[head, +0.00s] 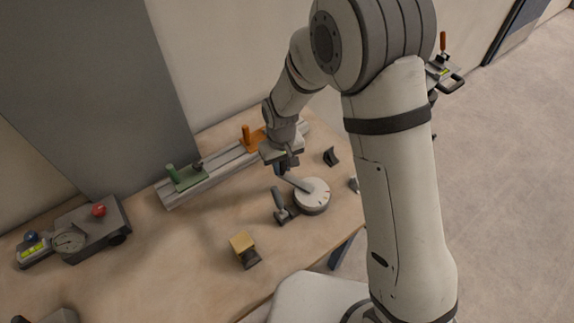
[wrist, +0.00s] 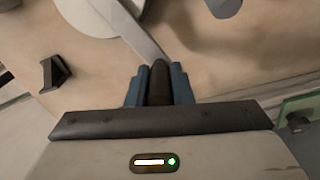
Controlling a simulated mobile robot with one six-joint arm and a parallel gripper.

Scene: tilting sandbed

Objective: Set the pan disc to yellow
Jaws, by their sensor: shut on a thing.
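The pan disc (head: 315,189) is a pale round dial with dark tick marks on a low round base. It also shows in the wrist view (wrist: 83,14), cut off by the top edge. A flat grey bar (wrist: 140,40) runs from the disc to my gripper (wrist: 159,84). My gripper also shows in the head view (head: 283,172), at the left of the disc. Its blue fingers are shut on a dark upright knob (wrist: 159,82) at the bar's outer end. I see no yellow mark on the disc; part of it is hidden by the bar.
A dark lever (head: 279,203) stands close left of the disc. A yellow block on a dark stand (head: 242,243) is in front. A rail (head: 210,178) with green and orange sliders lies behind. A small dark bracket (head: 330,156) is behind the disc. A grey box with a red button (head: 99,210) stands left.

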